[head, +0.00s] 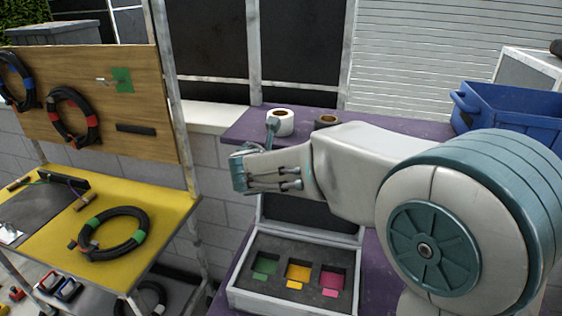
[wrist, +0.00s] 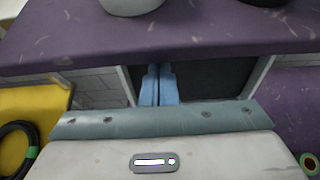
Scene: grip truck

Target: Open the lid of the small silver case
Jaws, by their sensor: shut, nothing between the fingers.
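The small silver case (head: 240,300) sits on the purple surface at the lower middle of the head view. Its lid (head: 300,212) is raised and stands upright at the back, dark lining facing out; my arm hides its upper part. The grey foam inside has green, yellow and pink slots. My gripper (head: 271,127) is above the case, left of my forearm, near the white tape roll. In the wrist view, my gripper's blue fingers (wrist: 159,70) are closed together and empty, overlapping the dark framed lid (wrist: 215,80). I cannot tell whether they touch it.
A yellow bench (head: 170,215) with a coiled cable (head: 138,232) stands left. A wooden board (head: 150,90) with hanging cables rises behind it.

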